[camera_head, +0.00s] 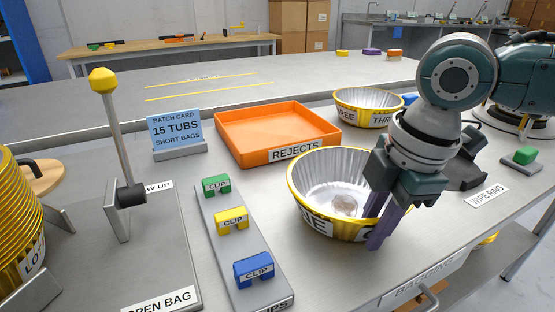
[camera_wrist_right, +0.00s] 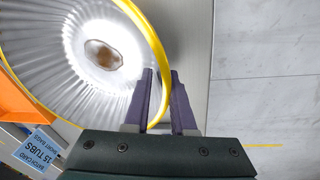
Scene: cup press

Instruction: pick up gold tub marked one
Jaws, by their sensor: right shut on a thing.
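The gold tub marked one (camera_head: 312,178) stands upright on the bench, silver and ribbed inside with a yellow rim; its label is partly hidden behind my gripper. My right gripper (camera_head: 375,230) is shut on the tub's near right wall, one finger inside and one outside. In the right wrist view the fingers (camera_wrist_right: 161,75) straddle the yellow rim of the tub (camera_wrist_right: 50,75). A brownish round patch shows at the tub's bottom. I cannot tell whether the tub's base touches the bench. My left gripper is not in view.
An orange rejects tray (camera_head: 260,118) lies behind the tub, and a second gold tub marked three (camera_head: 365,105) stands further back. A clip rack (camera_head: 238,262) with green, yellow and blue clips is at left. A batch card (camera_head: 175,130) stands beyond it.

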